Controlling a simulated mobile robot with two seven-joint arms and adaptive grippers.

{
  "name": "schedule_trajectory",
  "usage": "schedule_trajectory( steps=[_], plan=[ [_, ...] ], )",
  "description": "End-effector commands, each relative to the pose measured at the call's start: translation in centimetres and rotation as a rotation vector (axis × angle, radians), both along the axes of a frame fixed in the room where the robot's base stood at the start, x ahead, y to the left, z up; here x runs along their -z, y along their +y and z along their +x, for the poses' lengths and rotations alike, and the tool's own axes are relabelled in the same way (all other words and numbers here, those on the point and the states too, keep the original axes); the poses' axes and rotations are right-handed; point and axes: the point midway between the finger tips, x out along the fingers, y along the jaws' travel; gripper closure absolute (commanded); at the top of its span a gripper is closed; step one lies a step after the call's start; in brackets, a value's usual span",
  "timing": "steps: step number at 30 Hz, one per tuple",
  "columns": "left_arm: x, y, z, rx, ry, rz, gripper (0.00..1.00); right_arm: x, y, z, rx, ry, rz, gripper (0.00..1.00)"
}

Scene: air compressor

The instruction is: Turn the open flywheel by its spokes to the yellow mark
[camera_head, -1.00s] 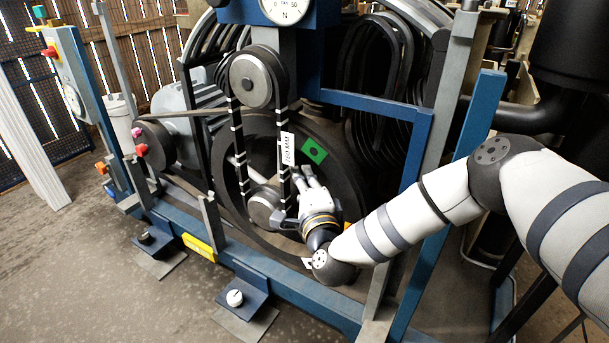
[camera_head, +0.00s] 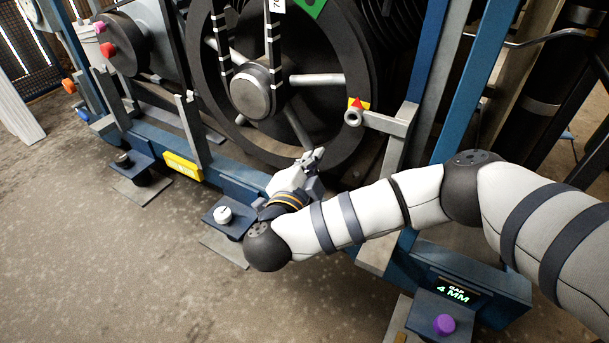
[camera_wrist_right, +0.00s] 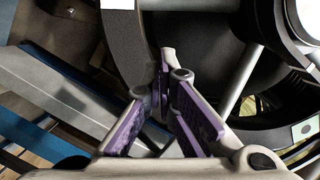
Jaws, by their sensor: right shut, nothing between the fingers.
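The open flywheel (camera_head: 203,70) has a thick dark rim, a grey hub (camera_head: 258,92) and pale spokes (camera_head: 316,79). A green patch (camera_head: 312,6) shows on it at the top edge of the head view. A yellow mark with a red pointer (camera_head: 357,103) is at the rim's right side, by a grey bracket. My right gripper (camera_head: 316,155) is shut and empty at the rim's lower edge, below the lower spoke (camera_head: 297,127). In the right wrist view, its closed fingers (camera_wrist_right: 164,78) lie close to the dark rim (camera_wrist_right: 128,45), with a spoke (camera_wrist_right: 240,80) to their right.
The grey bracket (camera_head: 390,123) reaches toward the wheel from the right. The blue base rail (camera_head: 235,173) runs below the wheel, with a yellow block (camera_head: 183,167) on it. A blue foot with a white knob (camera_head: 222,214) is near my wrist. Open floor lies in front.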

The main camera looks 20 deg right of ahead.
Motion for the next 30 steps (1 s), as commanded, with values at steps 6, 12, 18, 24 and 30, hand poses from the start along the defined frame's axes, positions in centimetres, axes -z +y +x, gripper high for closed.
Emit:
schedule_trajectory(
  steps=[6, 12, 18, 24, 30],
  plan=[
    [1.4, 0.1, -0.8, 0.003, 0.041, -0.001, 0.43, 0.9, -3.0, 3.7, 0.001, -0.002, 0.001, 1.0],
    [2.8, 0.1, -1.1, 0.007, 0.067, -0.004, 0.43, 2.3, -2.8, 6.4, -0.001, -0.002, 0.002, 1.0],
    [3.1, 0.0, -1.1, 0.007, 0.068, -0.006, 0.43, 2.3, -2.7, 7.3, -0.003, -0.004, 0.001, 1.0],
    [3.1, 0.0, -1.1, 0.008, 0.067, -0.007, 0.43, 2.2, -2.7, 7.3, -0.002, -0.005, 0.002, 1.0],
    [2.1, 0.0, -1.1, 0.007, 0.058, -0.004, 0.43, 2.3, -2.4, 7.9, -0.004, -0.021, 0.011, 1.0]
  ],
)
